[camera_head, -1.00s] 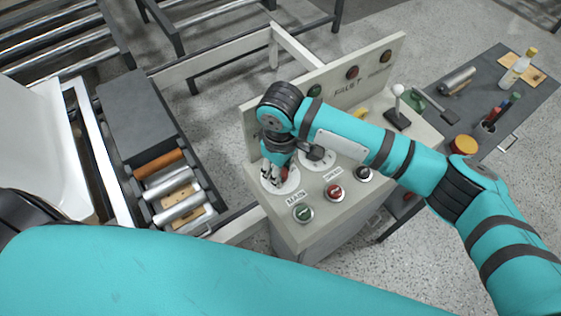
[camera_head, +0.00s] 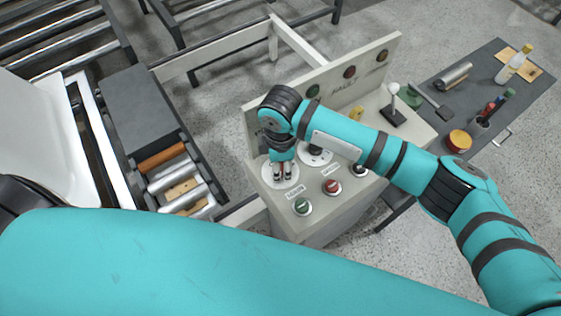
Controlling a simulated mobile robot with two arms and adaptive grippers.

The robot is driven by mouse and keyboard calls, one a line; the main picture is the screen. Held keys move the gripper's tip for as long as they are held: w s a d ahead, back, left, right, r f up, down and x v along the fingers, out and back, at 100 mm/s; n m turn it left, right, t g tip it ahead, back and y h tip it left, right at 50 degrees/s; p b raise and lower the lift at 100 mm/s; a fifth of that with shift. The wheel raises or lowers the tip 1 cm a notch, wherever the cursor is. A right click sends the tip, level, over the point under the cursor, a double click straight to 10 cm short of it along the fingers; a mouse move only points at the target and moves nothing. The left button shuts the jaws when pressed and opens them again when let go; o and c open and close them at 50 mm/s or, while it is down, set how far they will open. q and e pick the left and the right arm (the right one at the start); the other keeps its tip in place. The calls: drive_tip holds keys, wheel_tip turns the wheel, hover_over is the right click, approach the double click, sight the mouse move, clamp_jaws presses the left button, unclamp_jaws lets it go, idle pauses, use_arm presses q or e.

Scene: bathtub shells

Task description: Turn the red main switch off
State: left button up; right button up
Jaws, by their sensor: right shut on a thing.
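The red main switch (camera_head: 283,175) sits on a round white plate (camera_head: 281,186) at the left end of the control console's sloped top. Only small bits of red show between the fingers. My right gripper (camera_head: 282,174) reaches down over the plate from above and is shut on the switch. The gripper and wrist hide most of the switch, so its exact angle cannot be read. My left gripper is out of view; only my left arm fills the foreground.
A green button (camera_head: 302,206) and a red button (camera_head: 331,187) lie close in front of the gripper. A second round dial (camera_head: 316,157) is just to its right, partly under my arm. A white-knobbed lever (camera_head: 394,103) stands farther right. A dark side table (camera_head: 465,108) carries tools and a bottle.

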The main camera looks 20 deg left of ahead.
drive_tip(key=shift+n, duration=0.3)
drive_tip(key=shift+r, duration=0.1)
drive_tip(key=o, duration=1.1)
drive_tip(key=shift+o, duration=0.2)
wheel_tip(320, 180, up, 12)
